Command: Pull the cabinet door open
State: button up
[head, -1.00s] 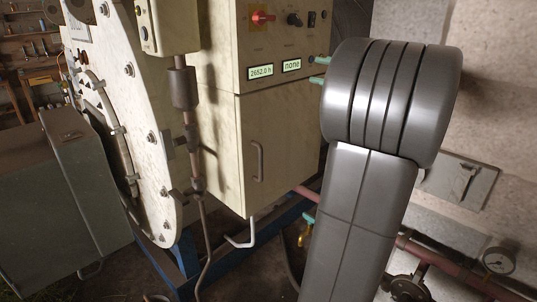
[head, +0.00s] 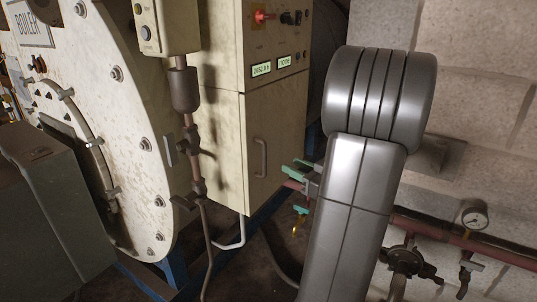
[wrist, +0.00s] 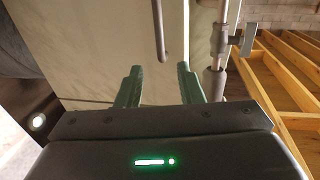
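The cream cabinet door (head: 262,130) is in the middle of the head view, below the control panel, and looks closed. Its dark upright bar handle (head: 261,158) is near the middle of the door. In the wrist view the handle (wrist: 159,30) lies ahead, in line with the gap between my fingertips. My gripper (head: 290,174) is to the right of the handle and slightly lower in the head view, apart from it. The green fingers (wrist: 159,78) are spread open with nothing between them. My arm hides the area to the right.
A brown vertical pipe (head: 191,130) with fittings runs left of the cabinet; it also shows in the wrist view (wrist: 219,45). A boiler front (head: 130,130) and grey box (head: 45,220) stand farther left. A brass tap (head: 298,228), red pipe and gauge (head: 475,218) are lower right.

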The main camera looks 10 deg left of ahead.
jog(key=p+x, duration=0.1)
jog(key=x, duration=0.9)
jog(key=shift+a, duration=0.15)
jog(key=shift+w, duration=0.15)
grip_shut()
